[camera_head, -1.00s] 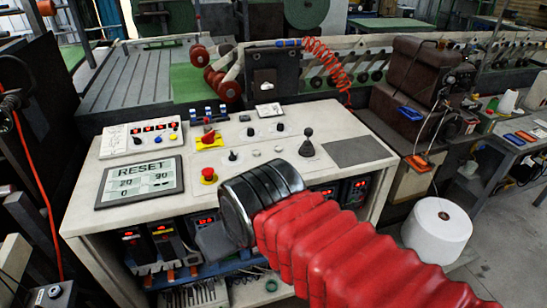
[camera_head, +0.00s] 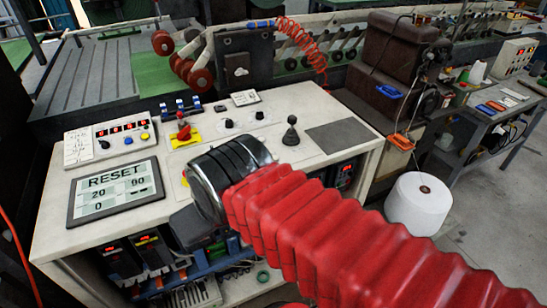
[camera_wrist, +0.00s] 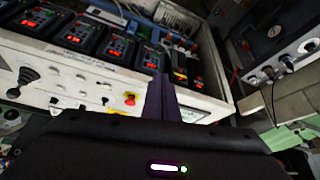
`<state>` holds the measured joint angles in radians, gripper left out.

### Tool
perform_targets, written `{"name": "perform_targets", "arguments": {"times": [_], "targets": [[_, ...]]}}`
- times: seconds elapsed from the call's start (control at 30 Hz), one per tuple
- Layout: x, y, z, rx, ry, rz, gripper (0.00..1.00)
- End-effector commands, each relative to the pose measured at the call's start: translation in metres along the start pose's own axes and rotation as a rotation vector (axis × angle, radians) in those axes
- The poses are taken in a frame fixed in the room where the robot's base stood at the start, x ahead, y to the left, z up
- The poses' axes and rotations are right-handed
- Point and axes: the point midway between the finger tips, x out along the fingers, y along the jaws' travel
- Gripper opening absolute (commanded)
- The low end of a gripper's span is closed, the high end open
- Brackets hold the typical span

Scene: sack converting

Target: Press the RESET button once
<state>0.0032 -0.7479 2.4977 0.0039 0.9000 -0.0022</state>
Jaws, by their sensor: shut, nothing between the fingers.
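I cannot make out a separate button marked RESET. My gripper's dark fingers (camera_wrist: 160,82) are shut and empty in the wrist view, in front of the console. A red mushroom button on yellow (camera_wrist: 130,99) shows just left of them there. In the head view my wrist and red-sleeved arm cover part of the console, right of the RESET panel, and the fingertips are not clearly visible.
A white box with coloured buttons (camera_head: 110,140), a red knob on a yellow plate (camera_head: 183,133) and a black joystick (camera_head: 291,131) stand on the console. Lit drive units (camera_head: 155,252) sit below its top. A white spool (camera_head: 418,203) stands at right.

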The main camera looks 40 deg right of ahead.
Motion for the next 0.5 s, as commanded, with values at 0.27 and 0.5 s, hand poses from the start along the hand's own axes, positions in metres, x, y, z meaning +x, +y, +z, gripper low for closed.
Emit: {"name": "perform_targets", "arguments": {"times": [0.27, 0.5], "targets": [[0.009, 0.014, -0.025, 0.108, 0.005, -0.028, 0.00], [0.025, 0.051, -0.070, 0.296, 0.045, -0.069, 0.00]]}}
